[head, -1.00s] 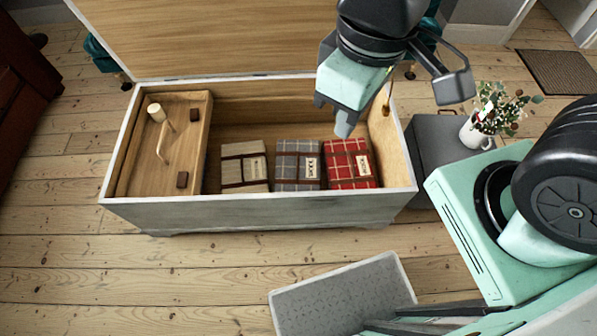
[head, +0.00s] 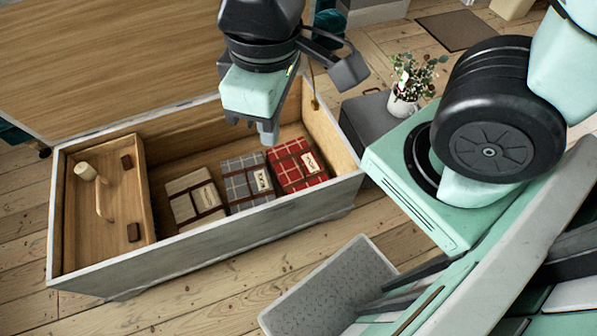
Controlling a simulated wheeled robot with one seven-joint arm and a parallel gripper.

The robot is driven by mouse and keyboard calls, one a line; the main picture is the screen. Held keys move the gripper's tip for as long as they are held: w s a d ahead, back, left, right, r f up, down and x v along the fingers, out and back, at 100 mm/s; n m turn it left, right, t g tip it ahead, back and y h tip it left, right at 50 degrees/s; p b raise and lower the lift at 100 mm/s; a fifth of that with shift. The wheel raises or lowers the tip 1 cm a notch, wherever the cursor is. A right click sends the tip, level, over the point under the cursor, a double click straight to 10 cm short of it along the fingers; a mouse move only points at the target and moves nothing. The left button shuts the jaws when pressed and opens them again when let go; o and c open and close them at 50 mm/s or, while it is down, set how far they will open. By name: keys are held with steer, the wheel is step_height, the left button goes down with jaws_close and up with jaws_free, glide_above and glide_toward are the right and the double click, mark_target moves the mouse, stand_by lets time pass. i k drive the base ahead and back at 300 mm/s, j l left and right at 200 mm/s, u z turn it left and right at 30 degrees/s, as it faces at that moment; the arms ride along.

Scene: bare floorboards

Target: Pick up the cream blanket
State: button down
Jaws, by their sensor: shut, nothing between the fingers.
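The cream blanket (head: 194,199) lies folded in the open chest (head: 205,247), tied with a dark strap and bearing a pale label. It is the leftmost of three folded blankets, beside a grey checked one (head: 246,181) and a red checked one (head: 297,165). My gripper (head: 257,136) is shut and empty. It points down above the chest's back part, up and to the right of the cream blanket in the picture, and apart from it. The fingertips partly overlap the view of the chest's interior.
A wooden tray (head: 117,212) with a handle fills the chest's left end. The raised lid (head: 100,60) stands behind. A grey cabinet (head: 366,122) with a potted plant (head: 407,88) stands to the right. Bare floorboards (head: 25,190) lie left of the chest.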

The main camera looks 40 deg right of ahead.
mark_target(197, 205)
steer(key=i+j, duration=0.15)
steer(key=j, duration=0.3)
steer(key=i+j, duration=0.1)
steer(key=j, duration=0.3)
steer(key=i+j, duration=0.15)
steer(key=j, duration=0.3)
steer(key=i+j+z, duration=0.1)
steer(key=j, duration=0.3)
steer(key=i+j, duration=0.15)
steer(key=j, duration=0.3)
